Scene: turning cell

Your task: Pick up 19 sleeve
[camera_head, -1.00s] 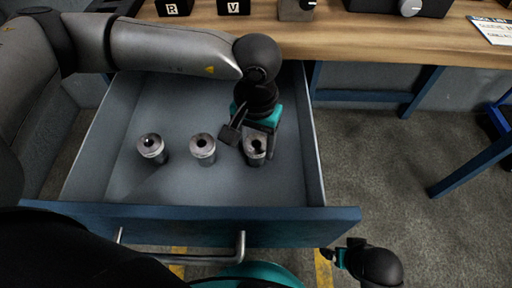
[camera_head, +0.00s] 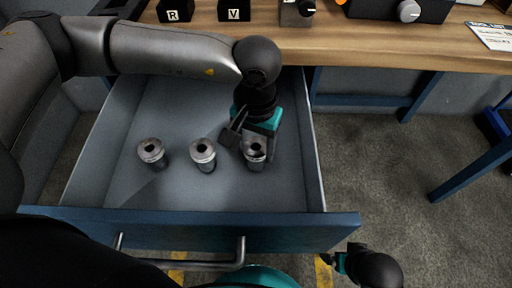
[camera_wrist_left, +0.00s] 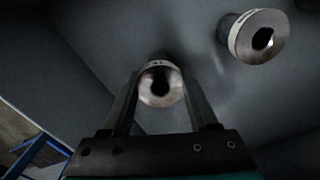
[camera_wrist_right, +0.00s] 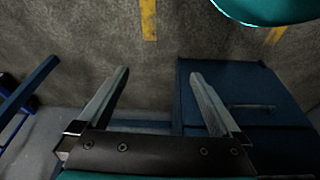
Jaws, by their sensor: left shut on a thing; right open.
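Three metal sleeves stand in a row in the open drawer: the left sleeve (camera_head: 152,153), the middle sleeve (camera_head: 203,155) and the right sleeve (camera_head: 255,154). My left gripper (camera_head: 243,142) is shut on the right sleeve. In the left wrist view, that sleeve (camera_wrist_left: 160,88) sits between the two fingers, its bore facing the camera. A neighbouring sleeve (camera_wrist_left: 258,38) shows at the upper right there. The labels on the sleeves are too small to read. My right gripper (camera_wrist_right: 155,95) is open and empty above the floor, outside the drawer.
The blue drawer (camera_head: 290,232) has walls around the sleeves, with its handle at the front. A wooden bench top (camera_head: 370,45) runs behind it, with block R (camera_head: 175,11) and block V (camera_head: 234,10). The drawer floor behind the sleeves is clear.

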